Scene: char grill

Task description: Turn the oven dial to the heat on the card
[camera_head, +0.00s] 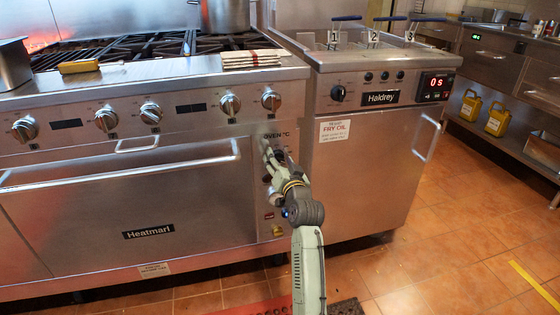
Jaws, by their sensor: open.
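The oven control panel (277,137), marked "OVEN °C", is a narrow upright strip at the right end of the Heatmarl range. My gripper (267,149) is open in front of this panel, just below the lettering. The oven dial is mostly hidden behind my gripper, so its setting cannot be read. I cannot tell whether my fingers touch it. A white card (335,131) headed "FRY OIL" is on the fryer front; its small print is unreadable. A small label (154,269) low on the oven front is also too small to read.
Several burner knobs (229,104) line the range front above the oven handle (120,165). A folded striped cloth (251,59) lies on the range top. The Haldrey fryer (365,180) stands close on the right, its handle (428,138) sticking out. The tiled floor at right is clear.

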